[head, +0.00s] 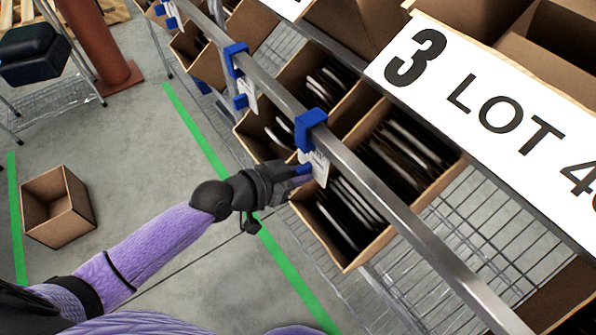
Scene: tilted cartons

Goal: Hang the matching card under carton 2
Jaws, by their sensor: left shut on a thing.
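My left gripper (292,174) reaches in from the left and is shut on a white card (319,166). The card hangs below a blue clip (309,127) on the metal rail (365,178), in front of an open tilted carton (348,260) full of dark thin items. The print on the card is too small to read. Another blue clip (236,60) with a white card (248,94) is farther along the rail. A large sign (470,105) above the near carton reads "3 LOT 4", cut off at the right. My right gripper is not in view.
More tilted cartons (262,140) line the wire shelf (490,225) behind the rail. An empty carton (58,205) stands on the floor at left. A dark stool (35,55) and a reddish-brown post (98,45) are at upper left. Green lines (200,130) mark the open floor.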

